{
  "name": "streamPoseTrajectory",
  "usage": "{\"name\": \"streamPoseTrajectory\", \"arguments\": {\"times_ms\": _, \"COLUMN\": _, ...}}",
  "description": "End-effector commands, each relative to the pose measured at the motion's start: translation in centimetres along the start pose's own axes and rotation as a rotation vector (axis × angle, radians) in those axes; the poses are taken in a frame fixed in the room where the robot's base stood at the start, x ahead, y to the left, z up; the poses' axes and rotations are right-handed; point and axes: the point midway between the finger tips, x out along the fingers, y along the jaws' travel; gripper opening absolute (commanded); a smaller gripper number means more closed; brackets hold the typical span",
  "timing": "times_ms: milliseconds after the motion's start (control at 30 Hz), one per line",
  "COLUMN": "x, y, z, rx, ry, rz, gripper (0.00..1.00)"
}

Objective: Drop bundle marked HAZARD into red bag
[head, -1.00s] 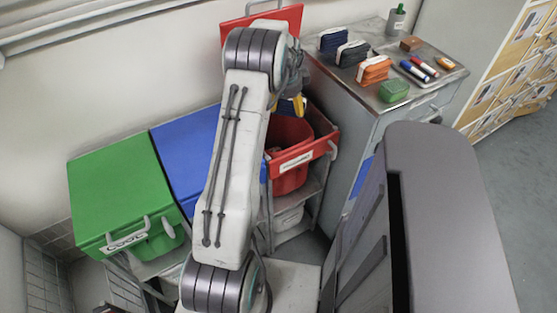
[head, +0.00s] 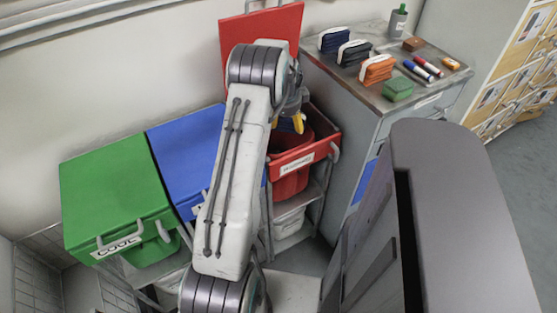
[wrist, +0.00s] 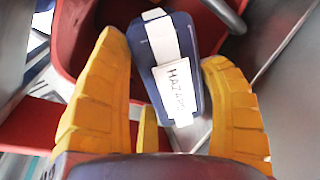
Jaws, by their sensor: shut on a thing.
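The bundle marked HAZARD (wrist: 175,75) is navy with a white band and a white label, seen in the wrist view. My gripper (wrist: 163,60) has its yellow fingers shut on the bundle's two sides. In the head view my gripper (head: 291,122) is over the open red bag (head: 292,182), mostly hidden behind my arm. The red bag has a white label too small to read. Its red wall and inside also show in the wrist view (wrist: 85,45), beyond the bundle.
A raised red lid (head: 262,35) stands behind my arm. A blue lid (head: 185,155) and a green lid (head: 115,195) are to the left, both down. A metal-topped cabinet (head: 345,75) at right carries several banded bundles, markers and a grey cup (head: 397,20).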

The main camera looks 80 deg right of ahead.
Motion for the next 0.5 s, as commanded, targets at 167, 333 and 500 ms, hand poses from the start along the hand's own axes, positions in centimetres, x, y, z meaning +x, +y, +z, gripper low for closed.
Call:
{"name": "streamPoseTrajectory", "arguments": {"times_ms": 167, "x": 0.75, "y": 0.18, "z": 0.00, "rx": 0.000, "ry": 0.000, "rz": -0.002, "gripper": 0.37}}
{"name": "streamPoseTrajectory", "arguments": {"times_ms": 333, "x": 0.72, "y": 0.17, "z": 0.00, "rx": 0.000, "ry": 0.000, "rz": -0.002, "gripper": 0.37}}
{"name": "streamPoseTrajectory", "arguments": {"times_ms": 500, "x": 0.71, "y": 0.18, "z": 0.00, "rx": 0.000, "ry": 0.000, "rz": -0.002, "gripper": 0.82}}
